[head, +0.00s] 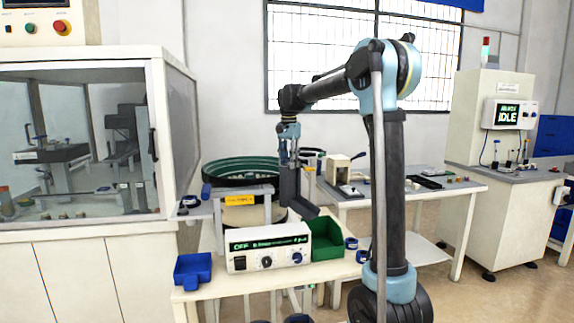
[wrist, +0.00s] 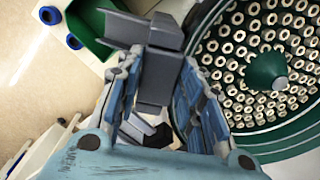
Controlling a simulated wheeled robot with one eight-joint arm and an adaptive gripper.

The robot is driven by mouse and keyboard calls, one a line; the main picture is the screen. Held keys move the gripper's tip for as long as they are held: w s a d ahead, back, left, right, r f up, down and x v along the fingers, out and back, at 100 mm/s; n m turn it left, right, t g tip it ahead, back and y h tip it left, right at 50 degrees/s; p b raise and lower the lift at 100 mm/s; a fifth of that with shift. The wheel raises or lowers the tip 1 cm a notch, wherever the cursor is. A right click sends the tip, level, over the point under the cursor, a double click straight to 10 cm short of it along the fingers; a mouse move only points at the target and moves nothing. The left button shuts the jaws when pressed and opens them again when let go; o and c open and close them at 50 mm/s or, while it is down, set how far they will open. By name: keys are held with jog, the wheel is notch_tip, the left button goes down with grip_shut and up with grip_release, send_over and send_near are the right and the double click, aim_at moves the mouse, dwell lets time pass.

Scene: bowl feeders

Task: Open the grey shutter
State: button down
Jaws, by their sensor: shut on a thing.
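The grey shutter (wrist: 155,82) is a dark grey upright plate at the chute beside the bowl feeder. In the wrist view it stands between the two fingers of my gripper (wrist: 160,80), which are shut on it. In the head view the shutter (head: 289,186) hangs below my gripper (head: 289,150), just right of the bowl feeder (head: 240,168). The bowl feeder (wrist: 285,140) has a green rim and holds many pale rings, seen at the right of the wrist view. My fingers hide part of the shutter's sides and the chute.
A control box (head: 270,247) reading OFF stands in front of the feeder. A green bin (head: 326,240) sits to its right, below the chute. A blue tray (head: 193,270) is at the table's front left. A glazed cabinet (head: 178,120) stands on the left, and a side bench is on the right.

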jog(key=shift+r, duration=1.35)
jog(key=c, duration=1.1)
grip_release()
notch_tip(320, 180, up, 12)
jog(key=shift+f, duration=0.1)
jog(key=shift+d, duration=0.1)
